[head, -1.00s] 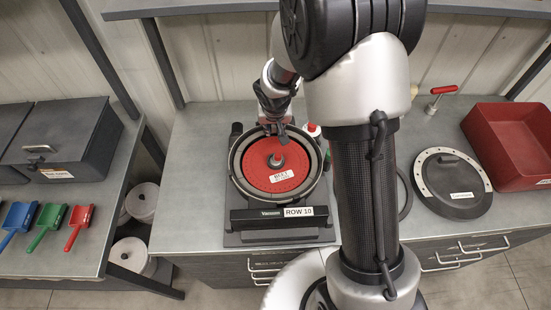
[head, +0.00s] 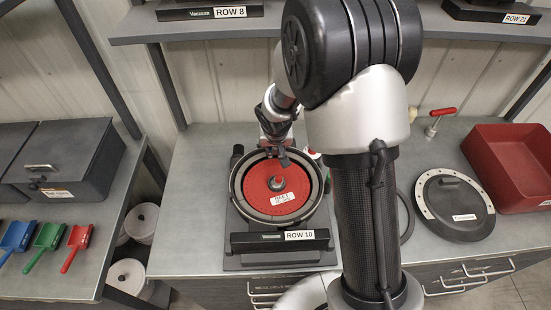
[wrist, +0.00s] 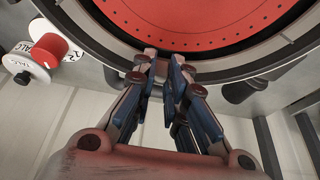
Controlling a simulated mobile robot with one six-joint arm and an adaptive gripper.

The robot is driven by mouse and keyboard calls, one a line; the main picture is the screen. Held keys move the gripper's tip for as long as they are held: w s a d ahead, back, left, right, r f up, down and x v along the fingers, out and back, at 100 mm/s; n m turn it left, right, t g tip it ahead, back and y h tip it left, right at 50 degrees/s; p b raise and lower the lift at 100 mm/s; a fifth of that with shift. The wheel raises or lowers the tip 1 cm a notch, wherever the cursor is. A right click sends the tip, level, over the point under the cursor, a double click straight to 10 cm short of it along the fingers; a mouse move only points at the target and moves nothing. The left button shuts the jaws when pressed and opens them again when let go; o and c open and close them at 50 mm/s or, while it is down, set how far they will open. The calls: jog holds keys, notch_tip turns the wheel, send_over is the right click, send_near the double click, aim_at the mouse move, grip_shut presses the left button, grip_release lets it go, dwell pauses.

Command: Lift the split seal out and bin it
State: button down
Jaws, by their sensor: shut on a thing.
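The seed meter (head: 279,240) labelled ROW 10 stands on the bench, with a red seed disc (head: 262,205) inside. My gripper (head: 281,158) reaches down at the far rim of the ring. In the wrist view my gripper (wrist: 165,58) has its fingertips close together on the edge of the seal (wrist: 220,63), shut on it. The ring still lies around the disc; whether its gripped edge is raised cannot be told.
A dark ring (head: 408,216) lies partly behind my arm. To the right are a round cover (head: 453,222) and an open red tray (head: 485,165). Scoops (head: 47,236) and a dark box (head: 80,165) are at left. A shelf hangs above.

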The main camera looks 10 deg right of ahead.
notch_tip(320, 180, up, 20)
jog(key=p, duration=0.5)
jog(key=shift+p, duration=0.3)
